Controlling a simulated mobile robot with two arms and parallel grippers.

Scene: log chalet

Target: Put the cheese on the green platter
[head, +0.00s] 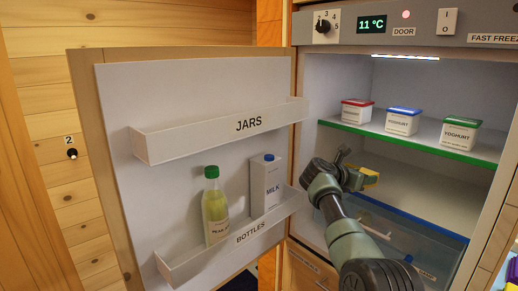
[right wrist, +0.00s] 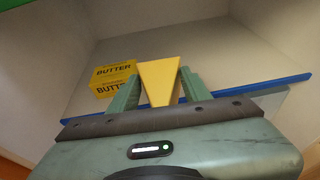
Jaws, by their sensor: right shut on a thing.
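The cheese (right wrist: 160,80) is a plain yellow wedge in the right wrist view. My right gripper (right wrist: 158,88) is shut on it, with one green finger on each side. In the head view my right gripper (head: 357,170) is inside the open fridge, above the lower, blue-edged shelf. A bit of yellow shows at its fingers there; I cannot tell whether it is cheese or butter. I cannot make out the green platter in either view. My left gripper is not in view.
Butter packs (right wrist: 113,78) are stacked left of the cheese. Yoghurt tubs (head: 403,121) stand on the green-edged shelf (head: 420,146) above my gripper. The open fridge door (head: 130,95) at left holds a green-capped bottle (head: 215,208) and a milk carton (head: 265,185).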

